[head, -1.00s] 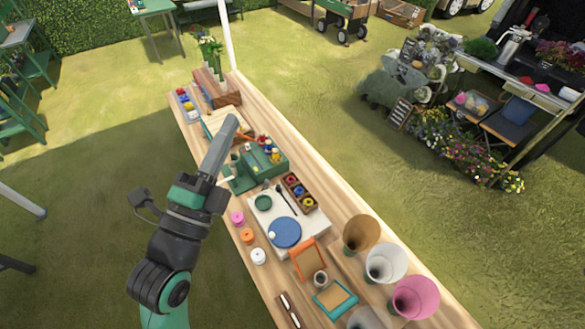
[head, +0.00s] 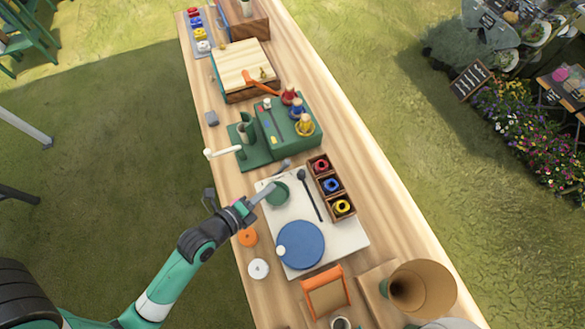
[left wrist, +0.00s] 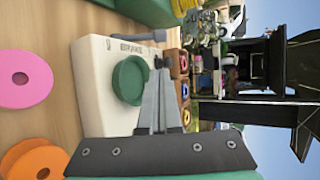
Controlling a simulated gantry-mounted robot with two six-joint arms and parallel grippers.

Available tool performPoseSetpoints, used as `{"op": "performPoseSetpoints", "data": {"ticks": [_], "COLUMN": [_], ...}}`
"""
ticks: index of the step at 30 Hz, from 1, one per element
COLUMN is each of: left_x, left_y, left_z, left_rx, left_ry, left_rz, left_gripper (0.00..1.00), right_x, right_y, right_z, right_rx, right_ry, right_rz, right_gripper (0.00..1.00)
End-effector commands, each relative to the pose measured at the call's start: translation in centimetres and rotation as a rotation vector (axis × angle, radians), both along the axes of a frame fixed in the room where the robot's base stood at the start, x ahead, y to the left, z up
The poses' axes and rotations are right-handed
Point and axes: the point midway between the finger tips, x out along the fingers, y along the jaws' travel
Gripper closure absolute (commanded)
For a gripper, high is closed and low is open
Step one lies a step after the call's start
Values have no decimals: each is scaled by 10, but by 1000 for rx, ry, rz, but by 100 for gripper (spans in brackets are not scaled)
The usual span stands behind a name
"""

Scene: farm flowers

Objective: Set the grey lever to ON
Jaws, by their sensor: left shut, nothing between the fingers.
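A white panel (head: 335,232) lies on the long wooden table, with a round green part (head: 280,197), a blue disc (head: 300,245) and a dark lever (head: 309,192) on it. A small grey lever (head: 285,164) shows at the panel's far edge. In the left wrist view the grey lever (left wrist: 143,37) lies along that edge beside small printed marks, too small to read. My left gripper (head: 270,187) is shut and empty. It is above the panel by the green part, short of the grey lever. In the left wrist view its fingertips (left wrist: 160,75) hide part of the panel. My right gripper is not in view.
A green machine (head: 290,135) with a white-handled crank (head: 222,153) stands just beyond the panel. A wooden box (head: 331,187) of coloured spools is at the panel's right. Orange (head: 247,237) and white (head: 259,268) discs lie left. A brown cone (head: 420,288) stands near right.

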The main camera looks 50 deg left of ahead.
Motion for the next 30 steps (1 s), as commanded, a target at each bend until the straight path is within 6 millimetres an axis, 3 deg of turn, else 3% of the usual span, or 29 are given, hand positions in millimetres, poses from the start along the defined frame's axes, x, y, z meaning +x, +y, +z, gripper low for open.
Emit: {"op": "performPoseSetpoints", "data": {"ticks": [14,30], "left_x": [5,84], "left_y": [3,11], "left_z": [-5,-42], "left_rx": [2,0], "left_ry": [-5,-6], "left_rz": [5,4], "left_gripper": [100,100], "right_x": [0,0], "right_y": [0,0], "right_z": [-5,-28], "right_rx": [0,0], "right_ry": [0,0], "right_rz": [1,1], "right_gripper": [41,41]}}
